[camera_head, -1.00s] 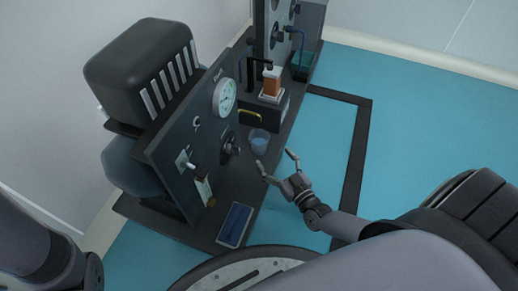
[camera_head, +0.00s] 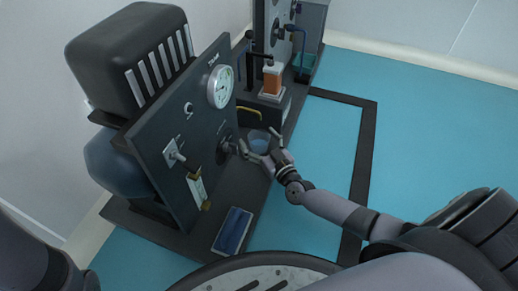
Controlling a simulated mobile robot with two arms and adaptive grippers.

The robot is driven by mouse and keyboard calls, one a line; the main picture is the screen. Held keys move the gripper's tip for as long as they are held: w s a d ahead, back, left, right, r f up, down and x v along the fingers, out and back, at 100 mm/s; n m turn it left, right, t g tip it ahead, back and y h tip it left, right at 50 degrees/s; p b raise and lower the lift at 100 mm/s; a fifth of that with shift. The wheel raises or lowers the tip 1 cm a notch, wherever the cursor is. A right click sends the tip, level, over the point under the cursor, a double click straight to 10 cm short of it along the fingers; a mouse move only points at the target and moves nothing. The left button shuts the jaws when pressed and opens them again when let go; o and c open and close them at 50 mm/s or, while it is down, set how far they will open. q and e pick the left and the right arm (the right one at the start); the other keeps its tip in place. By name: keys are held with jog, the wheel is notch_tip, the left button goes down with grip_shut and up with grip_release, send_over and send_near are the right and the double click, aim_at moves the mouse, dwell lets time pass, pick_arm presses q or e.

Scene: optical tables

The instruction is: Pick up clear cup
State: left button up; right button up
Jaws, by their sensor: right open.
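The clear cup (camera_head: 259,138), bluish and see-through, stands upright on the dark bench shelf in front of the panel. My right gripper (camera_head: 259,143) is open at the cup, with one finger to its left and the other to its right. The fingers and palm hide the lower part of the cup. I cannot tell whether the fingers touch it. Only part of my left arm (camera_head: 35,260) shows at the lower left; its gripper is out of view.
A dark panel with a gauge (camera_head: 221,87) and knobs rises left of the cup. A yellow handle (camera_head: 250,112) is close behind the cup. A blue tray (camera_head: 233,231) lies in front.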

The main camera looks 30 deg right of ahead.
jog(key=c, duration=1.3)
